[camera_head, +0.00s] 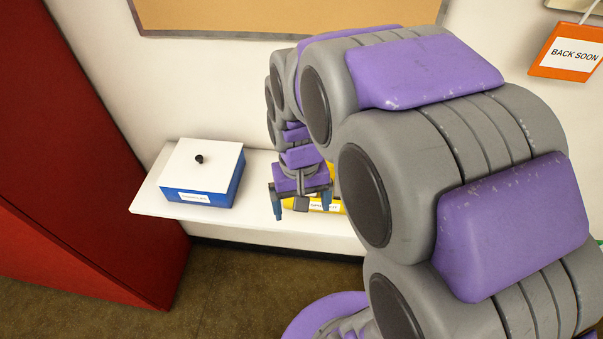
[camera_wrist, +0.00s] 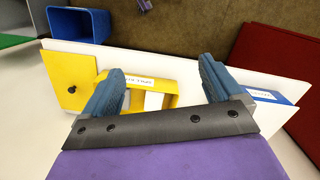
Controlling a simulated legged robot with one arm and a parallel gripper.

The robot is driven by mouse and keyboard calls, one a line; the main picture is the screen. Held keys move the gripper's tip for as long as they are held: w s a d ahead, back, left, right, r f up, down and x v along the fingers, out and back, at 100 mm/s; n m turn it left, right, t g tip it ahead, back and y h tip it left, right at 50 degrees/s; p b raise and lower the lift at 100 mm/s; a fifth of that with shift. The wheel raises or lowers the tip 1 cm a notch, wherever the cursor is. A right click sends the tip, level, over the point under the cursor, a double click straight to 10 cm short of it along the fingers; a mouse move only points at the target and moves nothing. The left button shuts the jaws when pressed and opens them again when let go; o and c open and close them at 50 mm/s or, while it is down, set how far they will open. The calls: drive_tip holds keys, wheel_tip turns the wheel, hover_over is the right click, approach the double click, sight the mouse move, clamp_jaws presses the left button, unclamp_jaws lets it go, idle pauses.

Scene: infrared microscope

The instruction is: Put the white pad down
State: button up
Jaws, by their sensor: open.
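My gripper (camera_head: 302,203) is open above the white shelf, with its fingers pointing down. In the wrist view its two blue fingers (camera_wrist: 160,72) stand wide apart with nothing gripped between them. Below and between them is an open yellow box (camera_wrist: 168,86) with a white label on its wall. A small white piece (camera_wrist: 153,101), which may be the white pad, shows inside the yellow box, partly hidden by my gripper. In the head view the yellow box (camera_head: 342,207) is mostly hidden behind my arm.
A yellow lid (camera_wrist: 70,75) with a black knob lies left of the yellow box in the wrist view. A blue box (camera_head: 205,197) with a white lid stands on the shelf (camera_head: 150,203). An open blue bin (camera_wrist: 80,25) is at upper left. A red cabinet (camera_head: 85,170) borders the left.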

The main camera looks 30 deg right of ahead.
drive_tip(key=s+a+r+n, duration=0.1)
drive_tip(key=s+a+n, duration=0.1)
drive_tip(key=s, duration=1.2)
drive_tip(key=shift+s+a+n+g, duration=0.35)
drive_tip(key=shift+a+n+g, duration=0.05)
drive_tip(key=shift+a, duration=0.3)
